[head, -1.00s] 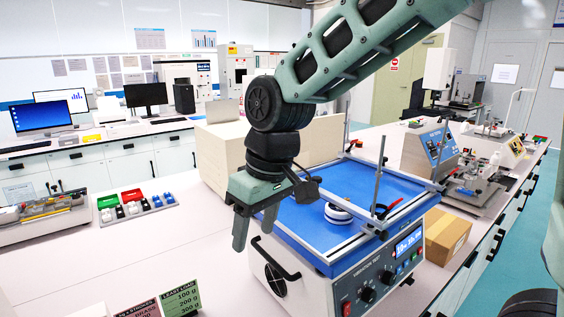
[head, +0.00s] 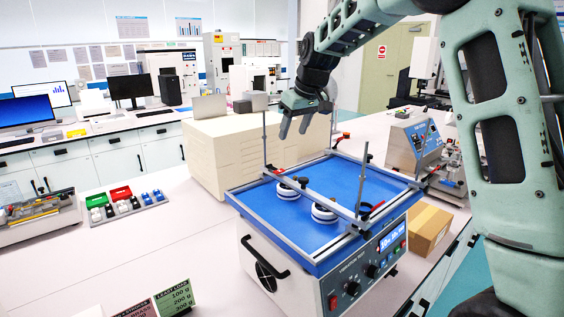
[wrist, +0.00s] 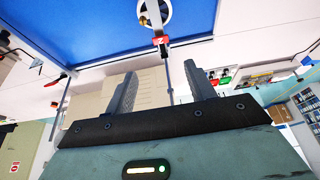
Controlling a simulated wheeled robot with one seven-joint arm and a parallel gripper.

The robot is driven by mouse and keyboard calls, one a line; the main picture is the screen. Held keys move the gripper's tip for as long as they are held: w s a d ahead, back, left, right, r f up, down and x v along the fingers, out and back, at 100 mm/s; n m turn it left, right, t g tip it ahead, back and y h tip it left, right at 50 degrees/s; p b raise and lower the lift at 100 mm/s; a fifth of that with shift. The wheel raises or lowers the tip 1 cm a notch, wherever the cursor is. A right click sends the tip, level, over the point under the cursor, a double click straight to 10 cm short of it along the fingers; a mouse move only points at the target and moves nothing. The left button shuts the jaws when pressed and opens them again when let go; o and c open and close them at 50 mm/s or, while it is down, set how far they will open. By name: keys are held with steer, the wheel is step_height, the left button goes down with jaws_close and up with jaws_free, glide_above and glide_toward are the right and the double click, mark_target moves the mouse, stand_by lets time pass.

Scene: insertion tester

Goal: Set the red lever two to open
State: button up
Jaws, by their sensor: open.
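The vibration tester (head: 345,290) has a blue top plate (head: 375,190) in a grey frame. A small red lever (head: 279,171) sits at the plate's far-left frame edge, beside a white disc (head: 290,188). In the wrist view a red piece with a white mark like a 2 (wrist: 160,40) is at the frame edge, just beyond my fingertips; it seems to be the same lever. Its open or closed setting is too small to tell. My gripper (head: 295,129) is open and empty, above and behind the plate's far edge. The fingers also show in the wrist view (wrist: 160,72), apart from the red piece.
Another red-and-black lever (head: 370,210) is on the near frame bar, and a red one (head: 342,137) is at the back. Upright posts (head: 362,185) rise from the frame. A large beige box (head: 225,150) stands behind; a cardboard box (head: 427,228) is at right.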

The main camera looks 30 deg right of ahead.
mark_target(279, 171)
steer(key=p+x, duration=0.4)
steer(key=x, duration=0.9)
steer(key=shift+a+f, duration=0.1)
steer(key=shift+f, duration=0.15)
steer(key=c, duration=1)
